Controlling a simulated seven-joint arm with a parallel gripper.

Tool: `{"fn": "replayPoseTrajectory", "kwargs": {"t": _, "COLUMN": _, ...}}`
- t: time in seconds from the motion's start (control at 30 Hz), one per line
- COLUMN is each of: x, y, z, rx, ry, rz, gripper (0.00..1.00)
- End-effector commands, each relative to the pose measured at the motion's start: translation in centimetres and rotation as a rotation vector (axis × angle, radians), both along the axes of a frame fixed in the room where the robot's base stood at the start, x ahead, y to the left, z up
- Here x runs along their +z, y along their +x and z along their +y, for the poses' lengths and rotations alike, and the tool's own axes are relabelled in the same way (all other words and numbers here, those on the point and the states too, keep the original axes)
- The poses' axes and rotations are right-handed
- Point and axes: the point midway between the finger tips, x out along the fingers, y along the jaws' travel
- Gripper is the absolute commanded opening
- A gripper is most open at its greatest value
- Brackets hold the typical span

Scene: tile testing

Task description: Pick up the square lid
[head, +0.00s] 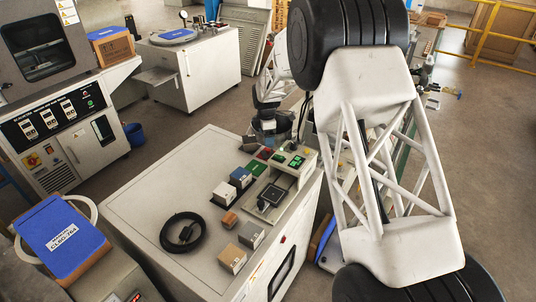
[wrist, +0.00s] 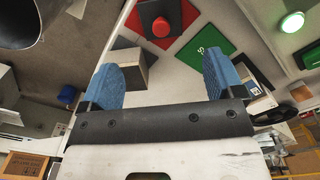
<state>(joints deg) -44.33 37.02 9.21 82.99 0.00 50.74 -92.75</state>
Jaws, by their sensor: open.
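A dark-topped block (wrist: 136,66) and a green tile (wrist: 207,47) lie close to the lid. The white bench (head: 150,195) also carries a black cable coil (head: 184,232), several small boxes and a device with green lights (head: 290,160). The bench's left part is clear.

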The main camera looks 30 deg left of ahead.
Motion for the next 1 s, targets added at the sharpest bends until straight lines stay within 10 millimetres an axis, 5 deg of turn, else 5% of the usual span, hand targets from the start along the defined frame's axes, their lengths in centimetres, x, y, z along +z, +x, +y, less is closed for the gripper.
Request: {"fn": "replayPoseTrajectory", "kwargs": {"t": 1.0, "x": -3.2, "y": 0.0, "z": -0.1, "rx": -0.001, "ry": -0.001, "rz": 0.001, "gripper": 0.87}}
